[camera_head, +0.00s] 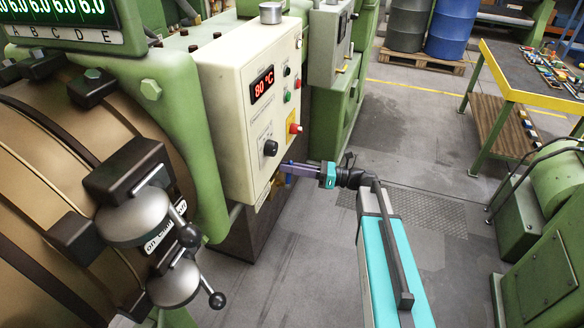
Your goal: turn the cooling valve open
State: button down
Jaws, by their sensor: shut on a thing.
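The cooling valve appears to be the small fitting with a blue handle (289,180) under the lower right corner of the cream control box, with a brass-yellow part (264,194) beside it. My gripper (284,167) reaches in from the right with its purple-grey fingers at the blue handle, and is shut on it. The fingers cover much of the handle, so its exact turn is hard to tell.
The cream control box (232,110) with an 80 °C display, a black knob and coloured buttons is just above and left of the fingers. A green machine cabinet (350,105) stands behind. The grey floor (300,270) below is clear. A workbench (510,85) is at the right.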

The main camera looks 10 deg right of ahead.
jog(key=shift+s+f, duration=0.1)
jog(key=c, duration=1.7)
grip_release()
jog(key=shift+d, duration=0.1)
jog(key=shift+c, duration=0.2)
jog(key=r+b+v, duration=0.1)
jog(key=b+v, duration=0.2)
jog(key=v, duration=1)
jog(key=shift+d+f, duration=0.3)
jog(key=shift+f, duration=0.2)
jog(key=shift+s, duration=0.15)
